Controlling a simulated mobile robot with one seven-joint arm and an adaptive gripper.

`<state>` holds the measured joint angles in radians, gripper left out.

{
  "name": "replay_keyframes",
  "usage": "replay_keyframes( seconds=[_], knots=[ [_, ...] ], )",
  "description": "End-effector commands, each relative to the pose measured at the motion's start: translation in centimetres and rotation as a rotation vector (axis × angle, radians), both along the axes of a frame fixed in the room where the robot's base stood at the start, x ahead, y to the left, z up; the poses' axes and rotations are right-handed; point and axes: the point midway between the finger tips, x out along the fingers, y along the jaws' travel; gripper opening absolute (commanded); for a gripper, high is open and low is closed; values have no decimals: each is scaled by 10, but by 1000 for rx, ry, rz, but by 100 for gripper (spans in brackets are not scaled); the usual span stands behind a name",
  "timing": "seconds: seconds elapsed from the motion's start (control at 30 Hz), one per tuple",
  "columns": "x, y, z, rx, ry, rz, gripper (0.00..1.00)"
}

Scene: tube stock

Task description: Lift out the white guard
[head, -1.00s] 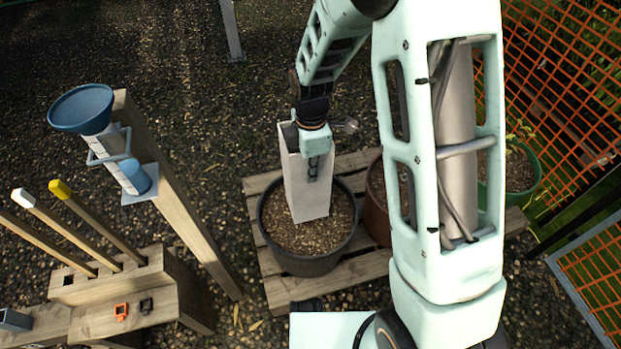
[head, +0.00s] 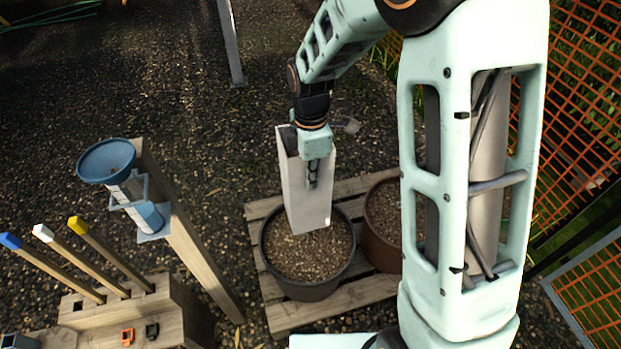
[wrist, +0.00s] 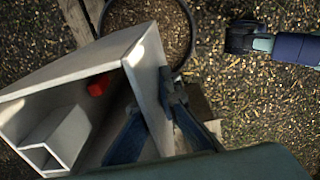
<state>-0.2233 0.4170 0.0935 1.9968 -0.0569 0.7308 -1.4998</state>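The white guard (head: 305,195) is a tall, open-topped square tube, nearly upright over the round dark pot (head: 277,277) of brown mulch. Its lower end shows against the mulch; the exact gap beneath is hard to judge. My gripper (head: 314,172) is at its near right side, shut on one wall. In the wrist view, my gripper (wrist: 157,104) has one dark finger inside the guard (wrist: 105,52) and one outside. A smaller pale square tube (wrist: 62,140) and a small red piece (wrist: 99,84) show inside the guard.
The pot stands on a wooden pallet (head: 258,211) beside a brown pot (head: 382,250). Left are a wooden post with a blue funnel (head: 106,160) and a block (head: 150,305) holding colour-tipped stakes. Orange mesh fencing (head: 580,110) is at right.

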Motion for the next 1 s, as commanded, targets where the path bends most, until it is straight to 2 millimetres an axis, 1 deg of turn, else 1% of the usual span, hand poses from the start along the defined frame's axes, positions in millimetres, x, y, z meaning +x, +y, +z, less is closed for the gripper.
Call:
replay_keyframes(
  seconds=[0.03,1.0],
  knots=[
    [0,0,8,0,-1,0,0],
    [1,0,86,1,-2,-1,0]
  ],
)
